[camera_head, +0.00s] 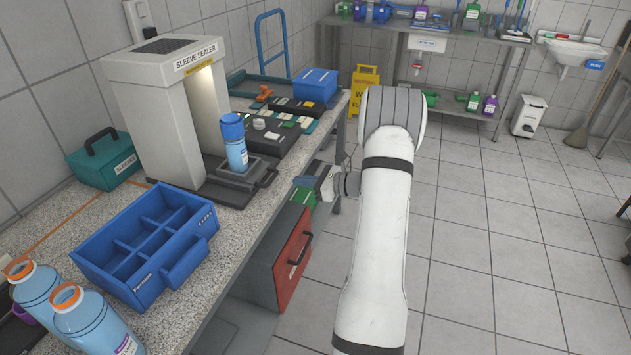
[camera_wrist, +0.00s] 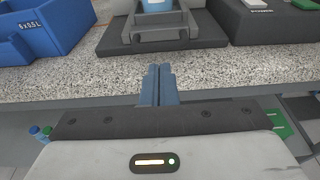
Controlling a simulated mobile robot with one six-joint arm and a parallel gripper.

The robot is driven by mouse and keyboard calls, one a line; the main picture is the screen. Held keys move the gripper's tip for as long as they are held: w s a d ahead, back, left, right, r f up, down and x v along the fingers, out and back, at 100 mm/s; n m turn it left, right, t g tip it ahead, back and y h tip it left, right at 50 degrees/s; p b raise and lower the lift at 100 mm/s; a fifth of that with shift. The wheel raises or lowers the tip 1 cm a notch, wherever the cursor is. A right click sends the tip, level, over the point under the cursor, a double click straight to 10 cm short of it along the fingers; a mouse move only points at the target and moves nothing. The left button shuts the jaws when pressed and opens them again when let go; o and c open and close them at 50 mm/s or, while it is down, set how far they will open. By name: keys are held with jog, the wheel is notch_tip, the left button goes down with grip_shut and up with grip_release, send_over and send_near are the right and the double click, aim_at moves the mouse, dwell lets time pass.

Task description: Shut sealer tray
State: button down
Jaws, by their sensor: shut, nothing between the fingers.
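The sleeve sealer (camera_head: 165,100) is a pale grey housing with a lit opening, standing on the counter. Its dark grey sealer tray (camera_head: 236,184) sticks out of the opening towards the aisle, with a handle (camera_head: 268,178) at its front. A blue bottle (camera_head: 236,146) with a blue cap stands upright on the tray. In the wrist view the tray (camera_wrist: 120,42) lies ahead at the top, with the bottle's lower end (camera_wrist: 157,5) behind its handle. My gripper (camera_wrist: 159,68) is shut and empty, its blue fingers over the counter's front edge, short of the tray and apparently apart from it.
A blue divided crate (camera_head: 135,250) stands left of the tray in the wrist view. A black case (camera_head: 265,135) with small items stands on the other side. Two blue bottles (camera_head: 95,325) stand at the near counter end. A red drawer front (camera_head: 293,258) is below the counter.

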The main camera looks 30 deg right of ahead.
jog(key=x, duration=0.6)
jog(key=shift+p, duration=0.4)
jog(key=shift+w, duration=0.2)
